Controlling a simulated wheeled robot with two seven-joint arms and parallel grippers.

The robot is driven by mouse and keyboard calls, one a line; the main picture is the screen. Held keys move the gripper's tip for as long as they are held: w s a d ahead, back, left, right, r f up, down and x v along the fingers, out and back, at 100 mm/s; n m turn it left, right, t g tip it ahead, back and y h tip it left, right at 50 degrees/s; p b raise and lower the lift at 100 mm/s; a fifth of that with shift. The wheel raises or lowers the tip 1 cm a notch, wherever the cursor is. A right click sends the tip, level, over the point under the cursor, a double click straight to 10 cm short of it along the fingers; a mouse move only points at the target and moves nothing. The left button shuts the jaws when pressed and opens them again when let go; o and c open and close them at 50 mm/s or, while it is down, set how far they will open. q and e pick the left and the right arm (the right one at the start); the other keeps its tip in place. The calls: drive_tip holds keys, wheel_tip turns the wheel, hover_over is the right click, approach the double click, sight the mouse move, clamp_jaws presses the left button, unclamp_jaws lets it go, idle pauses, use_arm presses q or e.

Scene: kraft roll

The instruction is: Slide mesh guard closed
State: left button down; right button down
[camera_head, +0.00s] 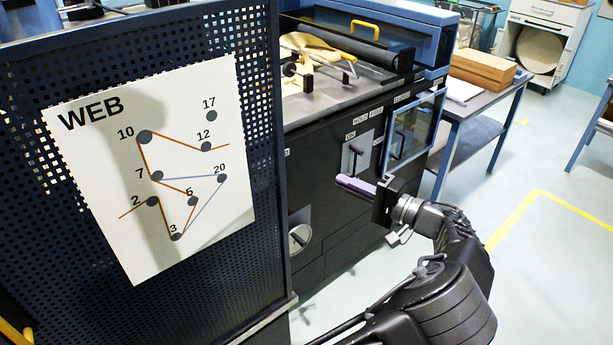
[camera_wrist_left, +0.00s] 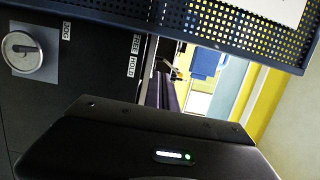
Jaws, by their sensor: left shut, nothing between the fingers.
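The mesh guard (camera_head: 262,190) is a dark blue perforated panel in a solid frame, filling the left of the head view. A white WEB diagram sheet hangs on it. The guard stands left of the open machine bay (camera_head: 325,85); its left side is cut off. In the left wrist view the guard (camera_wrist_left: 180,14) crosses the top. My left gripper (camera_head: 355,186), with purple fingers, is shut and empty in front of the black machine front, right of the guard's edge and apart from it. My right gripper is out of view.
The black machine front has a round dial (camera_head: 300,237), labels and a small blue-framed window (camera_head: 413,130). A yellow bar (camera_head: 14,333) shows at lower left. A table with brown boxes (camera_head: 482,68) stands at right. The floor right of my arm is clear, with yellow lines.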

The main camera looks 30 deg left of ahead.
use_arm(q)
drive_tip(key=s+a+p, duration=0.3)
drive_tip(key=a+p, duration=0.1)
drive_tip(key=a, duration=0.7)
drive_tip(key=shift+s+p, duration=0.2)
drive_tip(key=shift+p, duration=0.15)
drive_tip(key=shift+a+f, duration=0.1)
